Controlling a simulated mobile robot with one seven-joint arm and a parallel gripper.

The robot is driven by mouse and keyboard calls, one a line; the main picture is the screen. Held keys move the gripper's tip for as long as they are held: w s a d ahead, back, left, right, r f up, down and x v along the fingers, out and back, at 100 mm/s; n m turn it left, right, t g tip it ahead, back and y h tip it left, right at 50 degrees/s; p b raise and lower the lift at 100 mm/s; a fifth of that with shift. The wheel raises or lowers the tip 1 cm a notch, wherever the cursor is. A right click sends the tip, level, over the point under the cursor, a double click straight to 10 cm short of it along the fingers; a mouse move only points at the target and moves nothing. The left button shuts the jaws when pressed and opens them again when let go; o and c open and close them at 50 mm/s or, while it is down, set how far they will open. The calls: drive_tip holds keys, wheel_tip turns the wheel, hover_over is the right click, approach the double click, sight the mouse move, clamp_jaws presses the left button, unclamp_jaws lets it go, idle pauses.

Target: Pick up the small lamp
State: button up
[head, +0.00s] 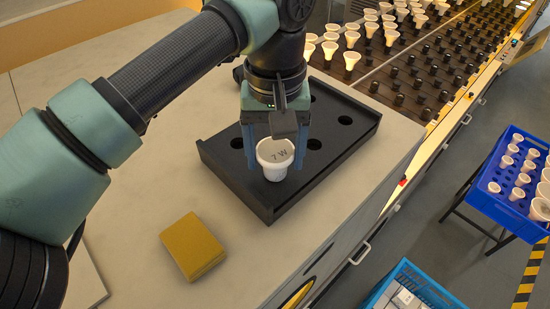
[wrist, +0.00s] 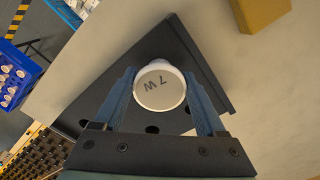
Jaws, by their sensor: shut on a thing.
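The black tray also shows in the wrist view (wrist: 196,62), behind the lamp.
A mustard-yellow block (head: 192,246) lies on the pale bench (head: 140,205) in front of the tray. A rack (head: 440,75) with several lamps stands at the back right. A blue crate (head: 500,205) of lamps is at the right, and a lighter blue bin (head: 405,270) is at the bottom.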

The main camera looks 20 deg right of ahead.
drive_tip(key=shift+c, duration=0.5)
wheel_tip(320, 180, up, 10)
drive_tip(key=shift+f+b, duration=0.2)
drive_tip(key=shift+b, duration=0.9)
drive_tip(key=shift+r, duration=0.2)
drive_tip(key=shift+s, duration=0.15)
